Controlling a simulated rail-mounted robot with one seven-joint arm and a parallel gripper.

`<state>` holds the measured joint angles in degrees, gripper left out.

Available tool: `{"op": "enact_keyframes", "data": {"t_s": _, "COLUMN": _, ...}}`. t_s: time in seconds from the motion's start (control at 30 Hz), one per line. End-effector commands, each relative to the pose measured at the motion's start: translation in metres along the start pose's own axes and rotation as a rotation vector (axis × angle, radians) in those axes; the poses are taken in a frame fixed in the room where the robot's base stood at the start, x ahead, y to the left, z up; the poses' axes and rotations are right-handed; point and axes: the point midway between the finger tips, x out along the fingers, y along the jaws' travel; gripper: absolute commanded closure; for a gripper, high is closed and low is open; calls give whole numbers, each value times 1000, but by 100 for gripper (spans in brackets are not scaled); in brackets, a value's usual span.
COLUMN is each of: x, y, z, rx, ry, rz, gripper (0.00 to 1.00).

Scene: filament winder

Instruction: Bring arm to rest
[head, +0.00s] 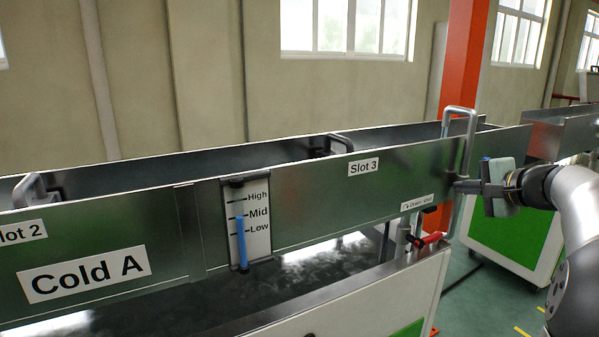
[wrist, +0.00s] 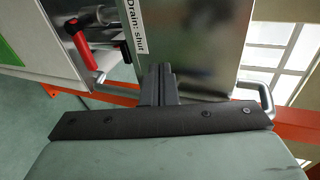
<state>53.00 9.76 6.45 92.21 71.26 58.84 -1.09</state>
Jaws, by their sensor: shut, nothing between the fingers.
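My gripper (head: 460,186) is at the right of the head view, at the right end of the long metal trough (head: 310,205). Its fingers are shut with nothing between them. In the wrist view the closed dark fingers (wrist: 158,82) point at the trough's end wall (wrist: 190,45). In the head view they overlap the grey upright handle (head: 470,140) at that end; I cannot tell whether they touch it. My arm comes in from the right edge.
A red-handled drain valve (head: 428,240) sits just below the gripper, near a "Drain: shut" label (wrist: 131,40). A level gauge (head: 248,220) reads near Mid. Another trough (head: 555,135) stands behind at right. Green floor (head: 500,300) is open at lower right.

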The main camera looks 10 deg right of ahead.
Motion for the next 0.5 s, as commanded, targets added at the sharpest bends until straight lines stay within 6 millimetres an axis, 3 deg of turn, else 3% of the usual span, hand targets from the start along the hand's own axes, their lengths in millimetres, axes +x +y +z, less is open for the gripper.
{"op": "enact_keyframes", "data": {"t_s": 0.03, "x": 4, "y": -22, "z": 43, "rx": -47, "ry": -65, "rz": 82, "gripper": 100}}
{"op": "enact_keyframes", "data": {"t_s": 0.13, "x": 11, "y": -16, "z": 120, "rx": -157, "ry": -182, "rz": 255, "gripper": 100}}
{"op": "enact_keyframes", "data": {"t_s": 0.23, "x": -2, "y": -5, "z": 195, "rx": -300, "ry": -305, "rz": 427, "gripper": 100}}
{"op": "enact_keyframes", "data": {"t_s": 0.3, "x": -22, "y": 4, "z": 244, "rx": -420, "ry": -394, "rz": 545, "gripper": 100}}
{"op": "enact_keyframes", "data": {"t_s": 0.4, "x": -63, "y": 21, "z": 299, "rx": -612, "ry": -515, "rz": 696, "gripper": 100}}
{"op": "enact_keyframes", "data": {"t_s": 0.5, "x": -106, "y": 37, "z": 335, "rx": -808, "ry": -622, "rz": 817, "gripper": 100}}
